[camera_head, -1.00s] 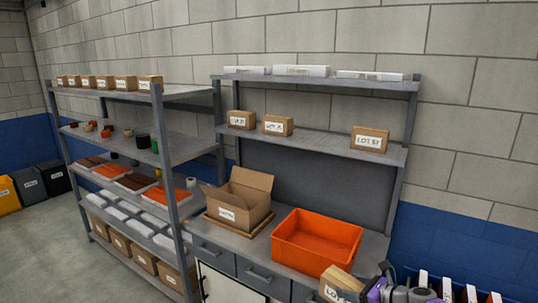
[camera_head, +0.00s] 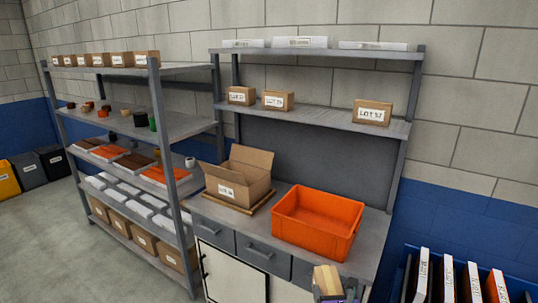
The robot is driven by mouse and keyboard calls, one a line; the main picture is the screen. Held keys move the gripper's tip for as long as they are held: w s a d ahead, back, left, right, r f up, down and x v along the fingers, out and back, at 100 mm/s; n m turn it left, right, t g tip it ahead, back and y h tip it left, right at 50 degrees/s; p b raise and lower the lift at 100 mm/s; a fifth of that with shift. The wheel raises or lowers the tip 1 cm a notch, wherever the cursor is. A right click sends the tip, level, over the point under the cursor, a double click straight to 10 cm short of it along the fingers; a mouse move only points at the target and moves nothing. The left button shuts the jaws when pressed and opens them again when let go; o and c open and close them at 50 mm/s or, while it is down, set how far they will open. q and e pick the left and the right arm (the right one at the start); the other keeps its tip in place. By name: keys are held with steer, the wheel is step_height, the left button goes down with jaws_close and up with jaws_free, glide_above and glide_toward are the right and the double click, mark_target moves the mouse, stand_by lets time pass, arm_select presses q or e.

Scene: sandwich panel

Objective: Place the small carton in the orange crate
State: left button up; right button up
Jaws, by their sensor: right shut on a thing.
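A small tan carton (camera_head: 327,279) shows at the bottom edge, in front of the bench. My right gripper (camera_head: 332,292) is shut on it; only a purple and grey part of the gripper shows, and the rest is cut off by the frame. The orange crate (camera_head: 316,233) stands on the bench top, open and empty as far as I see. The held carton is in front of and below the crate's near side, apart from it in the picture. My left gripper is not in view.
An open cardboard box (camera_head: 238,180) stands on the bench left of the crate. Labelled cartons (camera_head: 372,112) sit on the bench's upper shelf. A blue bin (camera_head: 400,278) with upright white-edged items stands at the lower right. A loaded shelf rack (camera_head: 165,125) is at left.

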steer(key=s+f, duration=0.6)
steer(key=f, duration=0.5)
steer(key=shift+f, duration=0.25)
steer(key=shift+s, duration=0.15)
